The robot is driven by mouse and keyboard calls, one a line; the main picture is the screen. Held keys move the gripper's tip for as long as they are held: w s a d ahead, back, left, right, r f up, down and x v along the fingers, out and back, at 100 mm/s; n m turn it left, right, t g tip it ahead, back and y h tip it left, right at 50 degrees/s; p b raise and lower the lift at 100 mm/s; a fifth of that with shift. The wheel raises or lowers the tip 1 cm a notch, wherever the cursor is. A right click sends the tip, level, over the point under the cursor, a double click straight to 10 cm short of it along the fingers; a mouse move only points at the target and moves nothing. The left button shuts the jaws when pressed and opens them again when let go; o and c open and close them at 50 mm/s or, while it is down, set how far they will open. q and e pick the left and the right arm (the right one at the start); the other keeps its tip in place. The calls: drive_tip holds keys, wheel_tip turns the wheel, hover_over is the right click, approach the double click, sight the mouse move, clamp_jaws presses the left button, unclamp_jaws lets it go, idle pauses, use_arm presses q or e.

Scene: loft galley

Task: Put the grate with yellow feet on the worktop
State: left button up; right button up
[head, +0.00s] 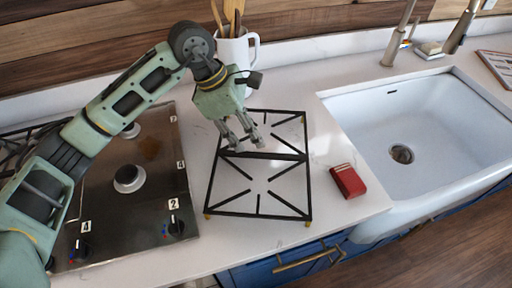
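The black square grate with yellow feet (258,193) lies over the white worktop (340,215), between the cooktop and the sink. Yellow feet show at its corners, and it looks level and at rest on the worktop. My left gripper (247,146) points down over the grate's middle bar. Its two fingers are apart, with a gap between them, and their tips are close to the bar. I cannot tell whether they touch it. My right gripper is not in view.
A steel cooktop (150,205) with knobs and a bare burner is at left; another dark grate (22,150) lies at its far left. A red box (348,181) stands right of the yellow-footed grate, before the white sink (420,115). A white utensil mug (238,52) stands behind.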

use_arm(q)
drive_tip(key=shift+b+v, duration=0.3)
drive_tip(key=shift+v, duration=1.95)
